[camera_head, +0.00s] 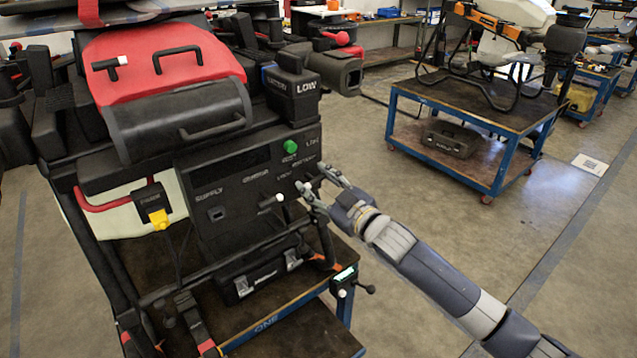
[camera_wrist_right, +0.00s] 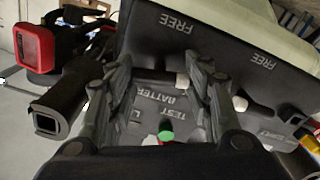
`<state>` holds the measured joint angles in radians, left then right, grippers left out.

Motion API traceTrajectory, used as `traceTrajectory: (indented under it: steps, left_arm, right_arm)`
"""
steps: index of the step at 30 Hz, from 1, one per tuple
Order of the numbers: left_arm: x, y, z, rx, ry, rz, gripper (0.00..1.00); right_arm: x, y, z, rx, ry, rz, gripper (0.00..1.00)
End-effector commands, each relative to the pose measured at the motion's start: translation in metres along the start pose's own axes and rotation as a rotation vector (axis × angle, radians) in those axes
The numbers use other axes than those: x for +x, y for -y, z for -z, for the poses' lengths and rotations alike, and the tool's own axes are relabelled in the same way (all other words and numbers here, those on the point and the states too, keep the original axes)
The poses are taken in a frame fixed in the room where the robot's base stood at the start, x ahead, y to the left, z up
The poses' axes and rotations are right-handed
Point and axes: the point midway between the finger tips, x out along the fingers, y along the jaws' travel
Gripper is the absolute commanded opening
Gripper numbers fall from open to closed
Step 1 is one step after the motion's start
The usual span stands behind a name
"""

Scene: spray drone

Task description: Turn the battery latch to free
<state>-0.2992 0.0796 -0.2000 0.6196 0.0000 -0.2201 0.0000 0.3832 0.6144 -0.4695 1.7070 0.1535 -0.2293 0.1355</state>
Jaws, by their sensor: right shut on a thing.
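The black front panel (camera_head: 240,175) of the drone has labels, and the text BATTERY can be read in part in the wrist view. My right gripper (camera_head: 313,178) reaches in from the right at the panel's right edge. In the wrist view its two fingers (camera_wrist_right: 162,72) stand either side of the battery latch, a short black bar with a white tip (camera_wrist_right: 183,79), and are shut on it. The bar lies roughly sideways there, apart from the FREE label (camera_wrist_right: 177,24). In the head view the gripper hides this latch. My left gripper is not in view.
A second white-tipped latch (camera_head: 271,202) sits left of my gripper. A green button (camera_head: 290,146) is above it. The black LOW box (camera_head: 292,95) juts out at the panel's upper right.

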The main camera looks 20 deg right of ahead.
Motion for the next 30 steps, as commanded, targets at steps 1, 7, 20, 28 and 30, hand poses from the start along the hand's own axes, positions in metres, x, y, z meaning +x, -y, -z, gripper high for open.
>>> traceTrajectory:
  steps: [1, 7, 20, 28, 30]
  left_arm:
    - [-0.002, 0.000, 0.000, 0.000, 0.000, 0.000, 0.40]
    - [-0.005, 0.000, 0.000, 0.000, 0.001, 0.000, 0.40]
    - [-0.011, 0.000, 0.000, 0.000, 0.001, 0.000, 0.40]
    - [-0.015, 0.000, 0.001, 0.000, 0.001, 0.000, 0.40]
    - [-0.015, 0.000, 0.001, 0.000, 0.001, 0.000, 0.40]
  right_arm:
    - [0.000, 0.000, 0.000, -0.041, 0.001, 0.001, 0.23]
    - [0.000, 0.000, 0.000, -0.232, 0.001, 0.002, 0.23]
    - [0.000, 0.001, 0.000, -0.642, 0.000, 0.002, 0.23]
    - [0.000, 0.001, -0.001, -0.896, 0.001, 0.002, 0.23]
    - [0.000, 0.001, -0.001, -0.961, 0.001, 0.003, 0.23]
